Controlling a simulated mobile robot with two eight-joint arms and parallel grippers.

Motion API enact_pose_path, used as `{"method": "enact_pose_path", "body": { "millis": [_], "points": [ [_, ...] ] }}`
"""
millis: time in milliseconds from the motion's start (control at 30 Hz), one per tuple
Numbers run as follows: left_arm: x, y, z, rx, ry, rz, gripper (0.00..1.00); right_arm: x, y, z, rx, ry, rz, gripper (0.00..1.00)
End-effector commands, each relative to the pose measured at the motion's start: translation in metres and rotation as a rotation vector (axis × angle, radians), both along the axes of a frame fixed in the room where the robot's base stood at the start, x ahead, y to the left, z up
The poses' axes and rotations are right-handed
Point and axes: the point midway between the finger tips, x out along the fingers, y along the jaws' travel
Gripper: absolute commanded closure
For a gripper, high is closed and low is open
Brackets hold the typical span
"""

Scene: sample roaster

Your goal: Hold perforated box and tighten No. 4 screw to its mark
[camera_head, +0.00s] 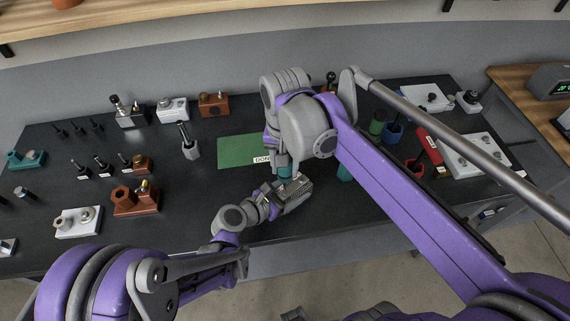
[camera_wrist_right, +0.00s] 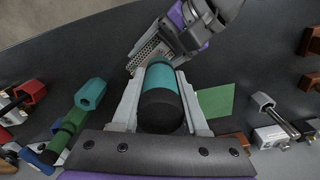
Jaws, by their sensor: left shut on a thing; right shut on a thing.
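The perforated box (camera_head: 297,192) is a small grey metal box near the front edge of the dark table. My left gripper (camera_head: 278,195) is shut on it; its holes also show in the right wrist view (camera_wrist_right: 146,56). My right gripper (camera_wrist_right: 160,100) is shut on a driver with a teal and black handle (camera_wrist_right: 161,88). In the head view the driver's teal part (camera_head: 285,173) shows just behind the box, under my right gripper (camera_head: 281,163). The driver's tip, the No. 4 screw and its mark are hidden, so I cannot tell whether they touch.
A green mat (camera_head: 236,151) with a partly hidden label lies behind the grippers. Brown and white blocks with fittings, such as a brown block (camera_head: 134,202), stand at left. Coloured tools and a white board (camera_head: 477,156) are at right.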

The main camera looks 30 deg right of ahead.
Motion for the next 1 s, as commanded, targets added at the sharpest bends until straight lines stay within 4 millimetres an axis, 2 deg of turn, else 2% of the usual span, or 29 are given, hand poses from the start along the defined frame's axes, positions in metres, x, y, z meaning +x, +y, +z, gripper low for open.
{"method": "enact_pose_path", "body": {
  "millis": [867,1000],
  "points": [
    [0.0003,0.0002,0.0000,0.000,0.000,0.001,1.00,0.0000,0.0004,0.0001,0.000,0.000,-1.203,1.00],
    [0.0003,0.0002,0.0000,0.000,0.000,0.001,1.00,-0.0001,0.0003,0.0001,0.000,0.000,-1.141,1.00]
  ]
}}
